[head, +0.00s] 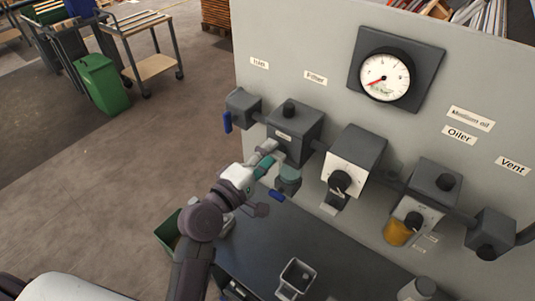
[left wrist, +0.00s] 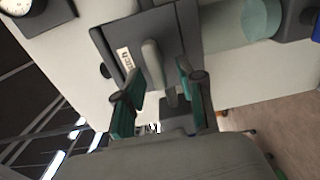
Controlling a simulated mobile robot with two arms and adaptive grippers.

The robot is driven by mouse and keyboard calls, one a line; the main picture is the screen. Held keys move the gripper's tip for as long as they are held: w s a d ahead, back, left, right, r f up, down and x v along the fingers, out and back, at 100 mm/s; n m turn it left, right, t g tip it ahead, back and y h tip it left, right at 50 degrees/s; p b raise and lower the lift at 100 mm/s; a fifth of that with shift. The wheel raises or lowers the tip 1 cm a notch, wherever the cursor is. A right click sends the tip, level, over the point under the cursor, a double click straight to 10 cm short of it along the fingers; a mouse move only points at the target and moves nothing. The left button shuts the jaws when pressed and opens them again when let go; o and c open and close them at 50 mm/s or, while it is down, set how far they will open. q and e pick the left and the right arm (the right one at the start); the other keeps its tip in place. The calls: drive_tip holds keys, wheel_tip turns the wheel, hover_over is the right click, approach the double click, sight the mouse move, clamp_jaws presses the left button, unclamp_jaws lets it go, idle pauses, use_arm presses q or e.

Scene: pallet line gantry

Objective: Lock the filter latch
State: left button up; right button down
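The filter (head: 296,120) is a dark grey box on the pale panel, under the "Filter" label (head: 315,77). A teal bowl (head: 289,176) hangs below it, and shows in the left wrist view (left wrist: 262,20). In the left wrist view, a light grey latch lever (left wrist: 153,64) stands on the box face beside a small label (left wrist: 126,58). My left gripper (head: 268,154) is at the front of the filter. Its two teal-padded fingers (left wrist: 159,80) are open, one on each side of the lever, with gaps visible. In the head view the gripper hides the latch. My right gripper is out of view.
A blue inlet handle (head: 227,121) is left of the filter; a regulator (head: 354,160) and an oiler with an amber bowl (head: 398,233) are to its right. Below is a dark bench (head: 260,245) with a grey container (head: 295,279). A green box (head: 167,231) stands at its left.

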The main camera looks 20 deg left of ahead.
use_arm(q)
drive_tip(key=v, duration=1.2)
